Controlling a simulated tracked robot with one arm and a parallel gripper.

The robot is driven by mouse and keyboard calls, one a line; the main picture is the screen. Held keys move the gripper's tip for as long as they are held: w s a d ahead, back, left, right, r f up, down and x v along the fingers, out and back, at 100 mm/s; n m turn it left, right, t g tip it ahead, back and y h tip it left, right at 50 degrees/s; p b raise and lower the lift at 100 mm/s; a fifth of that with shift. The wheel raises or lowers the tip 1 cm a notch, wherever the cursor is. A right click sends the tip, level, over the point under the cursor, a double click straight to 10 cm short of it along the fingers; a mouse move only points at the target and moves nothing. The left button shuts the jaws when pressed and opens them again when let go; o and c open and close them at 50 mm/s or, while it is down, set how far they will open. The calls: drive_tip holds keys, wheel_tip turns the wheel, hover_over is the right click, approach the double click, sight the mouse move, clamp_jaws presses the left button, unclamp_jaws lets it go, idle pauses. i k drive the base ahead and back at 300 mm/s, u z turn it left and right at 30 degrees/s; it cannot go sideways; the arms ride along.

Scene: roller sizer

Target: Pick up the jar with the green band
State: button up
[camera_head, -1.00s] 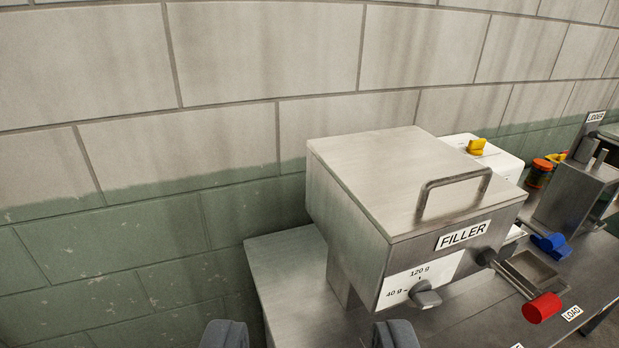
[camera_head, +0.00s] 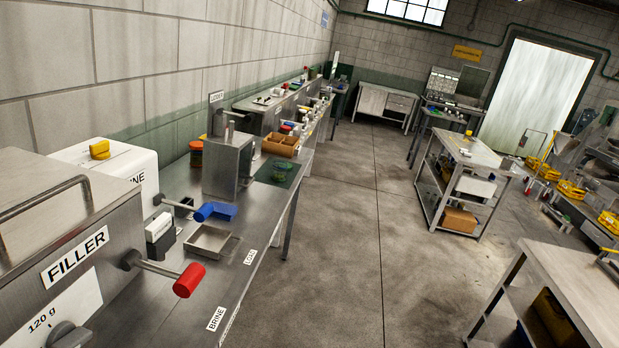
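I cannot make out a jar with a green band for sure. Small greenish clear items (camera_head: 283,165) lie on a dark green mat at the bench's far end, too small to identify. My gripper does not show.
The filler (camera_head: 70,215), with its red-handled lever (camera_head: 188,280), is close at left. Concrete floor (camera_head: 370,240) is clear in the middle. A shelved table (camera_head: 440,205) stands right.

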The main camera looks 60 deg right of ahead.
sight(280, 165)
drive_tip(key=z, duration=1.1)
drive_tip(key=i, duration=2.45)
drive_tip(key=z, duration=0.55)
drive_tip(key=i, duration=0.6)
drive_tip(key=z, duration=0.35)
